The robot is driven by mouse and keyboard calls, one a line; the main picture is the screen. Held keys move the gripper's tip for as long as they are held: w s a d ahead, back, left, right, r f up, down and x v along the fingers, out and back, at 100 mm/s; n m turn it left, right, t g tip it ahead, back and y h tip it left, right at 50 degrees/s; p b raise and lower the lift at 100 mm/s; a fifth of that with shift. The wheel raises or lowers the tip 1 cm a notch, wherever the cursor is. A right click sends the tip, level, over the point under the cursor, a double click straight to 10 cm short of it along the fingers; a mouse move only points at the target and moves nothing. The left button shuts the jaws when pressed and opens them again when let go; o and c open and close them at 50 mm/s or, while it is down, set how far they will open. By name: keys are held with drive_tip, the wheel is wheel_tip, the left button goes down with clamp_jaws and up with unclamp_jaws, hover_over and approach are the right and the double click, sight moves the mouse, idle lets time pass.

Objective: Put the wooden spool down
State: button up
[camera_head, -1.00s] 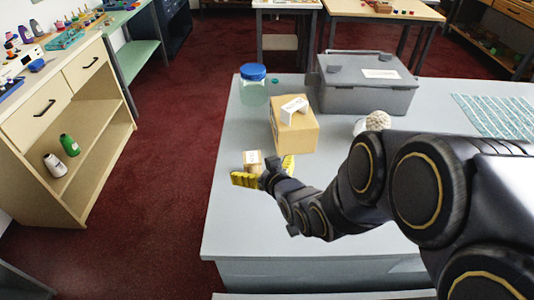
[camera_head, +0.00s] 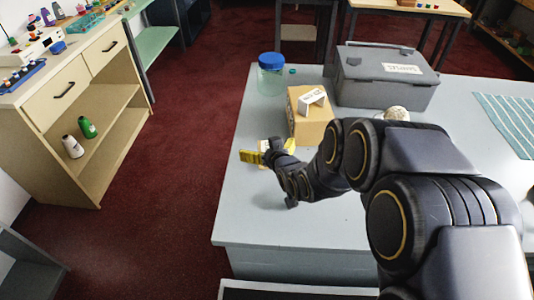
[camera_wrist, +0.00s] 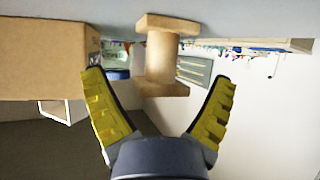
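The wooden spool (camera_wrist: 160,58) shows in the wrist view, where the picture is upside down. It is pale wood with a narrower middle and wide flanges, and it stands upright on the grey table (camera_wrist: 240,12). My gripper (camera_wrist: 161,78) has its two yellow fingers spread wide on either side of the spool's near end, with clear gaps and no contact. In the head view my gripper (camera_head: 269,152) is low over the table's left part, and the spool (camera_head: 275,143) is mostly hidden behind it.
A cardboard box (camera_head: 311,123) with a small white item (camera_head: 312,98) on top stands just behind my gripper. A blue-lidded jar (camera_head: 270,80) and a grey case (camera_head: 386,80) are farther back. The table's left edge is close; its front left is clear.

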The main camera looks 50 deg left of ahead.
sight(267, 146)
drive_tip(key=c, duration=1.1)
drive_tip(key=shift+r, duration=0.1)
wheel_tip(267, 146, up, 10)
drive_tip(key=shift+f, duration=0.1)
